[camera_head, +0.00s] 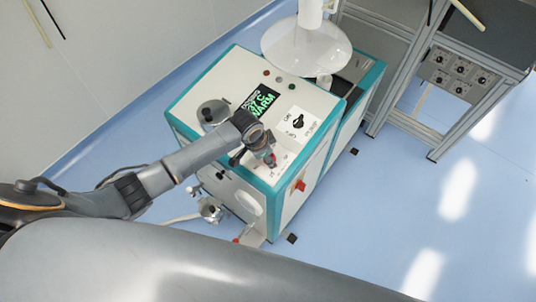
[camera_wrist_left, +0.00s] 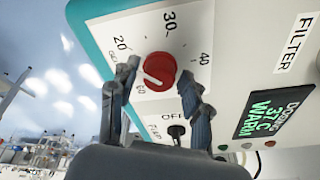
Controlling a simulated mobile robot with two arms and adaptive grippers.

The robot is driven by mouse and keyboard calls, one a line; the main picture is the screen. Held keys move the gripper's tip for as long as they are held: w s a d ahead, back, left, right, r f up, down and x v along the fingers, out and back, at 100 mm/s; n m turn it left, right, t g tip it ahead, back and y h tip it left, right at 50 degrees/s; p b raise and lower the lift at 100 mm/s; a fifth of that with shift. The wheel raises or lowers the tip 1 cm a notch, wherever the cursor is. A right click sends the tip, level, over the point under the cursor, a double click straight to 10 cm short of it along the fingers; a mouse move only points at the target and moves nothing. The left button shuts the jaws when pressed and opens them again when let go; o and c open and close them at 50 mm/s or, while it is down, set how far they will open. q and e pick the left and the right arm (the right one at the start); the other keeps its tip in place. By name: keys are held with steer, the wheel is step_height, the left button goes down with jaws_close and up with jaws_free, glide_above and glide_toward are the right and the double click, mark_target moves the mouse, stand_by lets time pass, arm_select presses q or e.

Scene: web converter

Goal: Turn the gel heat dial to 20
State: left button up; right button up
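The red round dial (camera_wrist_left: 159,70) sits on a white plate marked 20, 30, 40 and 60 in the left wrist view. A short white line on its face lies toward the lower left, near the 60; its exact reading is unclear. My left gripper (camera_head: 265,156) is over the machine's top panel. In the left wrist view its two fingers stand apart, one at each side of the dial. I cannot tell whether they touch it. In the head view the gripper mostly hides the dial. My right gripper is not in view.
The white and teal machine (camera_head: 222,85) carries a green-lit display (camera_head: 264,103) reading WARM and a black rotary switch (camera_head: 298,122). A round metal lid (camera_head: 212,112) lies left of the gripper. A clear funnel-like vessel (camera_head: 305,50) stands behind. A red switch (camera_head: 299,185) is on the front side.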

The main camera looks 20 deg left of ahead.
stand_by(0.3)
arm_select(q)
steer(key=v, duration=1.2)
